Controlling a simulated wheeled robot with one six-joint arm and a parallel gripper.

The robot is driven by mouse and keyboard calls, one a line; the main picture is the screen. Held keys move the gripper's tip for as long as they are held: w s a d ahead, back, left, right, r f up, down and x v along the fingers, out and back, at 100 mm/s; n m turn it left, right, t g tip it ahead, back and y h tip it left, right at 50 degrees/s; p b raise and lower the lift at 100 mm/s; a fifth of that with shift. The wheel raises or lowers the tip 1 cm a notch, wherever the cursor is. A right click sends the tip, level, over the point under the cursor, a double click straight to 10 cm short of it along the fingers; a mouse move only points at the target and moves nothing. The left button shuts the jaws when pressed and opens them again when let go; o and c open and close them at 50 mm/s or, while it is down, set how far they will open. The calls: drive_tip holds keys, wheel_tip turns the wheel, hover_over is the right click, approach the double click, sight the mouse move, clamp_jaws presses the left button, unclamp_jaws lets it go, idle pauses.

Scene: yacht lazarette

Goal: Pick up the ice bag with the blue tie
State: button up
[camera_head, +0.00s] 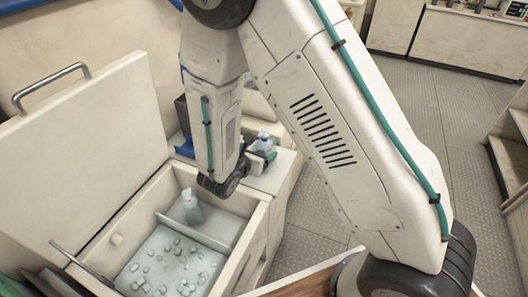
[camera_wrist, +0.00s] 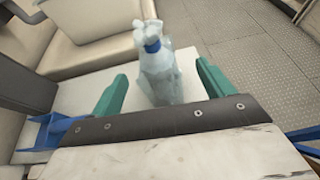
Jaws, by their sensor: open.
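The ice bag with the blue tie (camera_wrist: 158,72) is pale and translucent, with a bunched top above the tie. In the wrist view it stands on a white surface between the green fingers of my gripper (camera_wrist: 161,78), with a gap on each side. My gripper is open and holds nothing. In the head view the bag (camera_head: 265,139) shows on the white ledge beyond the open ice chest, close to my gripper (camera_head: 262,158), whose fingers are partly hidden.
The ice chest (camera_head: 257,228) is open, its lid (camera_head: 75,150) raised at left. Inside are loose ice cubes and another pale bag (camera_head: 192,207) behind a divider. A blue bracket (camera_wrist: 50,132) is at left in the wrist view. The metal floor (camera_head: 420,110) at right is clear.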

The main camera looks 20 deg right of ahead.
sight(264, 146)
drive_tip(key=x, duration=0.6)
drive_tip(key=shift+w+a, duration=0.15)
drive_tip(key=c, duration=1.3)
